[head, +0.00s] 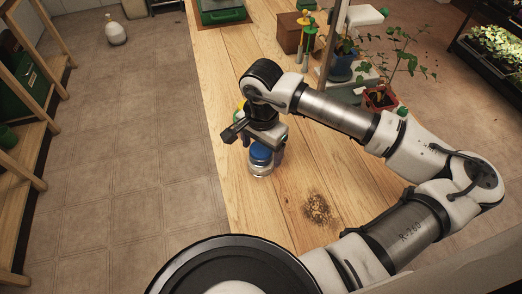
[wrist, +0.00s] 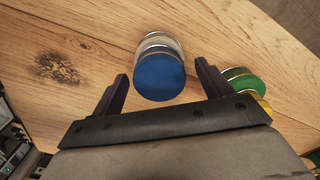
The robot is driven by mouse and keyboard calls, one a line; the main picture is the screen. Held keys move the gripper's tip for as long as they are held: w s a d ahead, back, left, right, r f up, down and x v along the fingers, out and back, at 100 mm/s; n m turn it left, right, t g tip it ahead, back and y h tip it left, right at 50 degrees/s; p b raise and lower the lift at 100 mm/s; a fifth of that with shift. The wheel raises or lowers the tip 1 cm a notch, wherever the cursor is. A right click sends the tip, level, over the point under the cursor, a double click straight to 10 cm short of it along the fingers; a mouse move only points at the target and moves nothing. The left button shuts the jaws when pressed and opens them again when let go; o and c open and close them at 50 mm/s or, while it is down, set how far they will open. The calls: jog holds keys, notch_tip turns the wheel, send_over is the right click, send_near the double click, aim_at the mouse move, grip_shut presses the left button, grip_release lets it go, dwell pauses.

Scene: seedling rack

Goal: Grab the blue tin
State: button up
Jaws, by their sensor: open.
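The blue tin (head: 261,157) is a small metal tin with a blue lid, upright on the wooden table near its left edge. In the wrist view, its blue lid (wrist: 159,76) lies between and just beyond the open fingertips. My gripper (head: 263,146) is right above and behind the tin in the head view, partly over its far side. In the wrist view my gripper (wrist: 163,80) is open and empty, one dark finger on each side of the tin. I cannot tell whether a finger touches it.
Beside the right finger in the wrist view stand a green-lidded tin (wrist: 242,82) and a yellow one (wrist: 264,106); they are close. A dark stain (head: 318,208) marks the table. Potted plants (head: 379,98) and a brown box (head: 294,32) stand farther back. Bare wood lies in front of the tin.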

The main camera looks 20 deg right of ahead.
jog(key=c, duration=1.1)
jog(key=shift+r, duration=0.1)
